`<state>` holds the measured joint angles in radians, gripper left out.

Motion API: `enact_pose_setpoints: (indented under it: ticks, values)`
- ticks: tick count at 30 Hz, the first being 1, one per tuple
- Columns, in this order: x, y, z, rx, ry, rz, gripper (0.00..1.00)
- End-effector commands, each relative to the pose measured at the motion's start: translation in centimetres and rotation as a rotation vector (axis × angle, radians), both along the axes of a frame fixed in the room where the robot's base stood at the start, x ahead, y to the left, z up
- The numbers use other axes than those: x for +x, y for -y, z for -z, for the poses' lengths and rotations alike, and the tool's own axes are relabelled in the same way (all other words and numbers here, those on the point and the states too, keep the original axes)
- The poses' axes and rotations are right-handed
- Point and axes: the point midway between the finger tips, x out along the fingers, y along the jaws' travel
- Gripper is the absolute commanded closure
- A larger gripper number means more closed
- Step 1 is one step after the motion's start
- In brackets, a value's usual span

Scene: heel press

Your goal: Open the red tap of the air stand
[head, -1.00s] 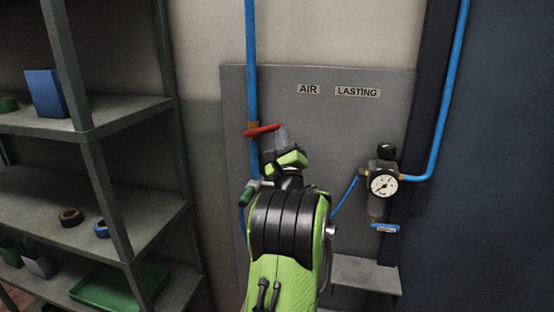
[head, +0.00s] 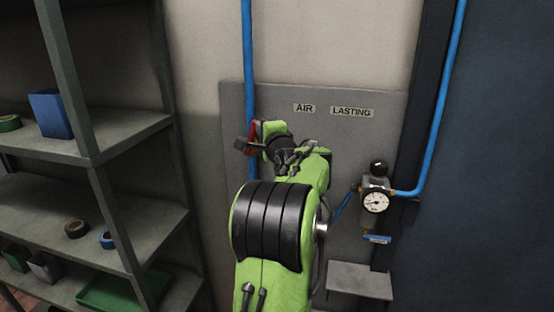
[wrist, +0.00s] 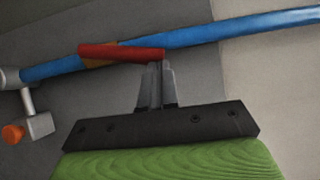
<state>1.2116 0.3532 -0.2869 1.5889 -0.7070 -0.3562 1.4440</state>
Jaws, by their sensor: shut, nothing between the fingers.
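The red tap handle (head: 251,138) is on the blue pipe (head: 247,60) of the air stand's grey panel (head: 345,150). It stands nearly upright, roughly along the pipe, partly hidden by my wrist. In the wrist view the red handle (wrist: 122,53) lies over the brass valve body (wrist: 100,55), close to in line with the blue pipe (wrist: 230,32). My gripper (wrist: 156,68) is shut and empty. Its fingertips are at the right end of the handle in the wrist view, touching or very close; I cannot tell which.
A pressure gauge (head: 376,202) with a blue lever (head: 377,239) hangs to the right. A small grey shelf (head: 359,280) juts out below it. A metal rack (head: 130,140) with bins and tape rolls stands at the left. An orange knob (wrist: 13,133) shows in the wrist view.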

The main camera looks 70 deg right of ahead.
Motion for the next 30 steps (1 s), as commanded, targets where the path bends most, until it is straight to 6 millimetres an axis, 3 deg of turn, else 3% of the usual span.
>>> enact_pose_setpoints:
  ticks: [1,12,30]
  values:
    - [0.4,-0.1,-0.7,-0.006,-0.034,-0.001,1.00]
    - [2.0,-0.3,-1.2,-0.036,-0.227,0.001,1.00]
    - [2.5,-0.4,-1.1,-0.043,-0.275,0.001,1.00]
